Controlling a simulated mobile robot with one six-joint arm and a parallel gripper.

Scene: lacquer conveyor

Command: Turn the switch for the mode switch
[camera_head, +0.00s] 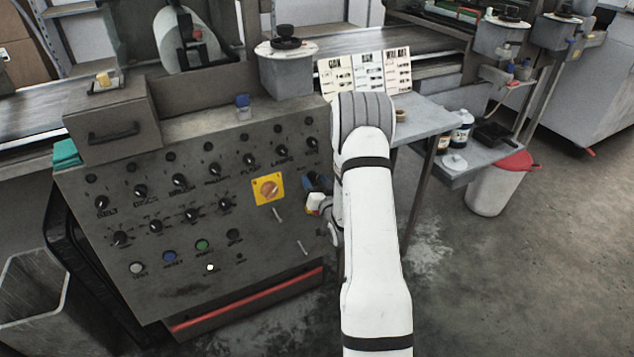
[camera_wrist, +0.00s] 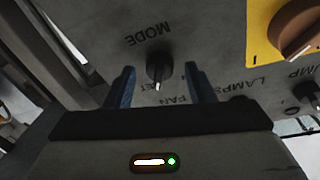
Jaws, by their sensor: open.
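The mode switch (camera_wrist: 159,70) is a small black knob with a pale pointer mark on a grey panel. It sits under the word MODE, which appears upside down in the wrist view. My gripper (camera_wrist: 161,86) is open, with one blue finger on each side of the knob and a visible gap on both sides. Part of the lettering near the knob is hidden by the fingers. In the head view my gripper (camera_head: 314,184) is at the right side of the control panel (camera_head: 190,245); I cannot make out the mode switch there.
A yellow plate with an orange rotary switch (camera_head: 268,189) is just left of my gripper. Several black knobs and coloured buttons cover the panel. A table with cards (camera_head: 367,75) stands behind my arm. A white bin with a red lid (camera_head: 500,185) is at the right, with open floor nearby.

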